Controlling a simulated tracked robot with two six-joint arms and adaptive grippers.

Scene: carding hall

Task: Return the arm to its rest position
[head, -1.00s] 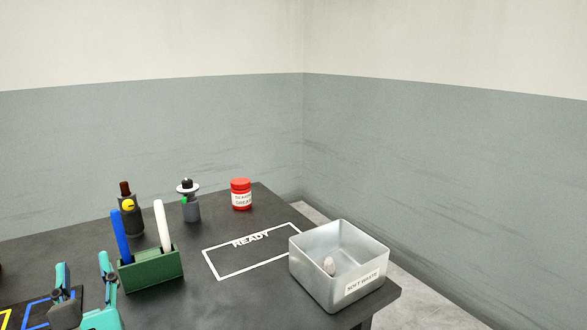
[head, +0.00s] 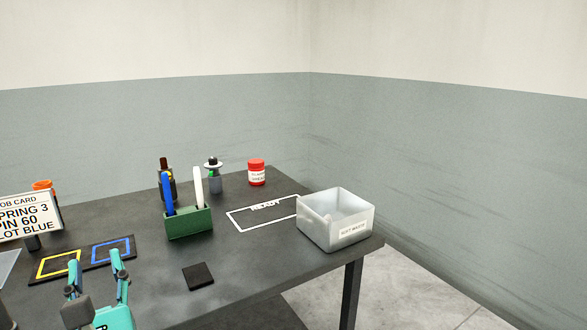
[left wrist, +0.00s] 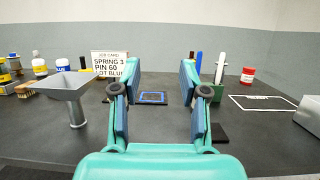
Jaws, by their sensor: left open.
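My left gripper (head: 95,270) is in the lower left of the head view, in front of the near part of the dark table (head: 240,268). Its teal arm comes up from the bottom edge. In the left wrist view its two blue-padded fingers (left wrist: 160,72) stand wide apart. Nothing is held between them, and the table shows through the gap. My right gripper is in neither view.
A green holder (head: 190,224) with blue and white sticks stands mid-table. A metal SOFT WASTE bin (head: 350,231) sits at the right corner. A job card (head: 28,218) stands left. The wrist view shows a grey funnel (left wrist: 75,108). Floor is clear at right.

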